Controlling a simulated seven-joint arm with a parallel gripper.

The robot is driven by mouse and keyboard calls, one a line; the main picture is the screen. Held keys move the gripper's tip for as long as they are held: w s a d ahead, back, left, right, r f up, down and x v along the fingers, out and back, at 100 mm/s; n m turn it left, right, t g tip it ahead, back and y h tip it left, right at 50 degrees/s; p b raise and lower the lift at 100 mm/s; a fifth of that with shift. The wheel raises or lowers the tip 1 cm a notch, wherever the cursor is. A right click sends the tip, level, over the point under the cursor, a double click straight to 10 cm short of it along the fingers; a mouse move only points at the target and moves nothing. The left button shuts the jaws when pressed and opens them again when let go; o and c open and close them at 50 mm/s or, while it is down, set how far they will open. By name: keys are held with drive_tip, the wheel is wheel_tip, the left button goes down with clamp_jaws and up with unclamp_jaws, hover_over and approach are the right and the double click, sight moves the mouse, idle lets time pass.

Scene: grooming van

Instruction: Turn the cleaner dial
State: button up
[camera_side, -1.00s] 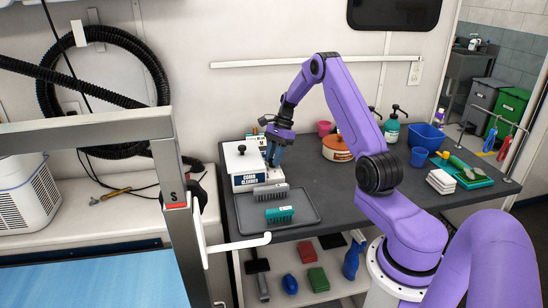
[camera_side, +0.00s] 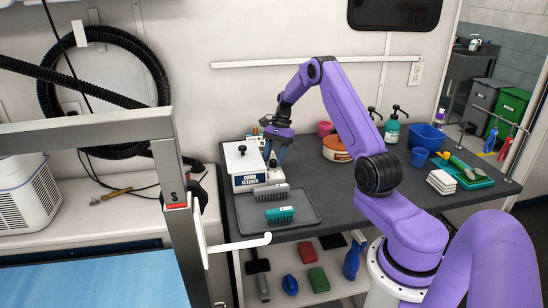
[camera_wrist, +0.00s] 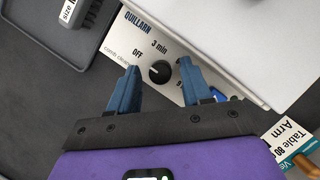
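The comb cleaner (camera_side: 243,163) is a white box with a black knob on its lid, standing at the left end of the dark bench. In the wrist view its panel (camera_wrist: 118,42) reads QUILLARN, OFF and 3 min; another marking is partly hidden by a finger. The black round dial (camera_wrist: 159,72) has a light pointer mark. My gripper (camera_wrist: 158,66) is open, its blue fingers on either side of the dial with gaps. In the side view my gripper (camera_side: 275,158) points down at the cleaner's right side; the dial is hidden there.
A grey tray (camera_side: 305,222) with a grey brush (camera_side: 272,192) and a teal brush (camera_side: 280,214) lies in front of the cleaner. A table-and-arm label (camera_wrist: 292,140) is close right in the wrist view. A brown-orange tub (camera_side: 336,148) stands further right.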

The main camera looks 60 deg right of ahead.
idle(0.3)
drive_tip(key=v, duration=1.7)
drive_tip(key=shift+d+r, duration=0.1)
